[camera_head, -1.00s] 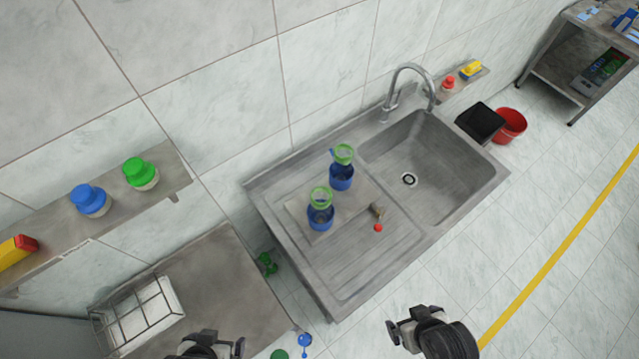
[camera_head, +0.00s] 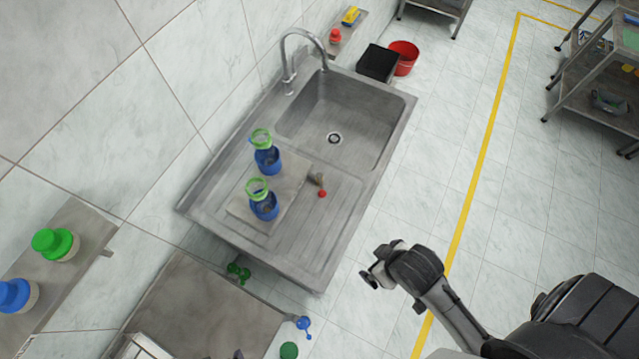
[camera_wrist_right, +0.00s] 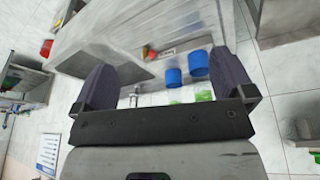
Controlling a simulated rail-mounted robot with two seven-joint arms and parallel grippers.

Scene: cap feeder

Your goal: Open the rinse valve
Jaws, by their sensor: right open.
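In the head view, a green valve-like fitting (camera_head: 238,271) sits low beside the sink's near left end. A blue handle-shaped fitting (camera_head: 303,325) and a round green part (camera_head: 289,350) show near the bottom edge. I cannot tell which is the rinse valve. My right gripper (camera_head: 376,276) is right of the sink, apart from these fittings. In the right wrist view its fingers (camera_wrist_right: 156,78) are spread, with nothing between them. Only a small dark tip of my left gripper (camera_head: 238,354) shows at the bottom edge; its jaws are hidden.
The steel sink (camera_head: 345,238) has two blue containers with green rings (camera_head: 267,158) (camera_head: 264,206), and a small red part (camera_head: 322,194). A black box (camera_head: 378,62) and red bucket (camera_head: 404,56) stand beyond.

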